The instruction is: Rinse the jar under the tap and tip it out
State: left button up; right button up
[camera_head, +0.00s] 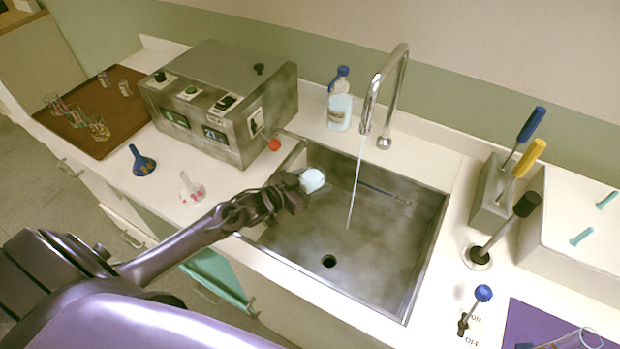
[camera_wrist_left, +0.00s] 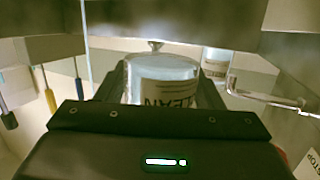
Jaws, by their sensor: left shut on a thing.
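My left gripper (camera_head: 300,188) is shut on a small clear jar (camera_head: 313,180) with a pale bluish top. The jar is above the left part of the metal sink (camera_head: 395,270), apart from the water. In the left wrist view the labelled glass jar (camera_wrist_left: 163,85) sits between the fingers; its lower part is hidden by the gripper body. I cannot tell its exact tilt. The curved tap (camera_head: 385,90) stands behind the sink. A thin water stream (camera_head: 354,190) falls from it into the basin, right of the jar. My right gripper is not in view.
A grey control box (camera_head: 215,100) with a red-knobbed lever stands left of the sink. A blue-capped bottle (camera_head: 340,105) is behind. A blue-knobbed ON/OFF lever (camera_head: 483,294) and a tool block (camera_head: 495,190) are at the right.

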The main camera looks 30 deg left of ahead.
pick_arm(q)
jog(key=shift+d+f, duration=0.1)
jog(key=shift+f, duration=0.2)
jog(key=shift+s+f+m+b, duration=0.1)
jog(key=shift+f+m+b, duration=0.35)
jog(key=shift+b, duration=0.15)
jog(key=shift+d+f+m+y+b, duration=0.2)
jog(key=shift+f+m+y+b, duration=0.05)
jog(key=shift+f+y+b, duration=0.1)
jog(key=shift+s+d+r+m+y, duration=0.25)
jog(key=shift+d+r+m, duration=0.1)
jog(key=shift+d+m, duration=0.25)
jog(key=shift+s+d+r+m+y+p, duration=0.15)
jog(key=shift+d+r+m+y+p, duration=0.15)
jog(key=shift+d+m, duration=0.4)
jog(key=shift+f, duration=0.15)
jog(key=shift+m, duration=0.3)
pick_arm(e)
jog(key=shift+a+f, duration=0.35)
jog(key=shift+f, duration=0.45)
pick_arm(q)
jog(key=shift+d, duration=0.15)
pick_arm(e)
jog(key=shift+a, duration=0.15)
